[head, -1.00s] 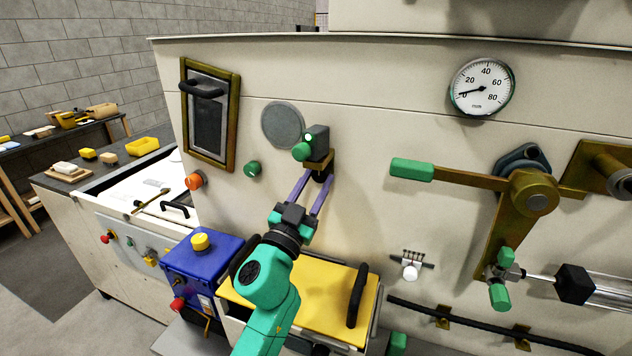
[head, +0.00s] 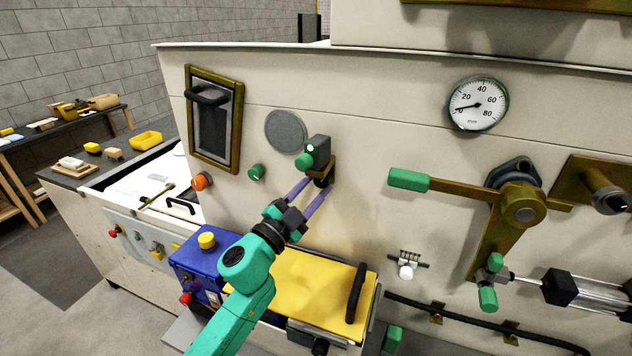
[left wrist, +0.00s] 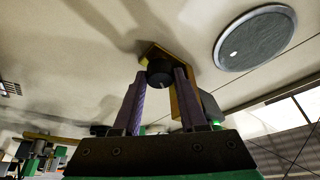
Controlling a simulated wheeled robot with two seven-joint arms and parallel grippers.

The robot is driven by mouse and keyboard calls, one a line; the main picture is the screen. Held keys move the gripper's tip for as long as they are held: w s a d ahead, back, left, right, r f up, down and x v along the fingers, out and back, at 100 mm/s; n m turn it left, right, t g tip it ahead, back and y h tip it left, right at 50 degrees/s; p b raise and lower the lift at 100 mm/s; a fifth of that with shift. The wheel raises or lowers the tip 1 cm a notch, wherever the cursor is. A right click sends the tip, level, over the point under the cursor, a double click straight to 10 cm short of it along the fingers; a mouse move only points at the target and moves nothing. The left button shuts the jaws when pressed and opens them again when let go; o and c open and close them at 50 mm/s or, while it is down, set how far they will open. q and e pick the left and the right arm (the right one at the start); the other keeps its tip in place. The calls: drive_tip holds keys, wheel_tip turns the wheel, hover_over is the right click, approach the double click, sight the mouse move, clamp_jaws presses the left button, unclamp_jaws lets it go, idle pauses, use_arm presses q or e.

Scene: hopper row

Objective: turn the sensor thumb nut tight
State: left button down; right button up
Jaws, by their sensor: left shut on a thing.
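The sensor (head: 318,150) is a dark box with a lit green lamp and a green end, held on a brass bracket (head: 325,166) on the cream panel. The black thumb nut (left wrist: 160,72) sits under the bracket in the left wrist view, between my two purple fingers. In the head view the nut is small and mostly hidden by the fingertips. My left gripper (head: 318,185) reaches up from below and is shut on the thumb nut; it also shows in the left wrist view (left wrist: 160,78). My right gripper is not in view.
A grey round disc (head: 286,131) and a green knob (head: 257,172) are left of the sensor. A brass lever with a green handle (head: 408,180) stands to the right. Below are a yellow lid (head: 310,290) with a black handle and a blue box (head: 205,262).

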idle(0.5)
use_arm(q)
drive_tip(key=c, duration=0.5)
unclamp_jaws()
drive_tip(key=shift+o, duration=0.2)
drive_tip(key=shift+r, duration=0.1)
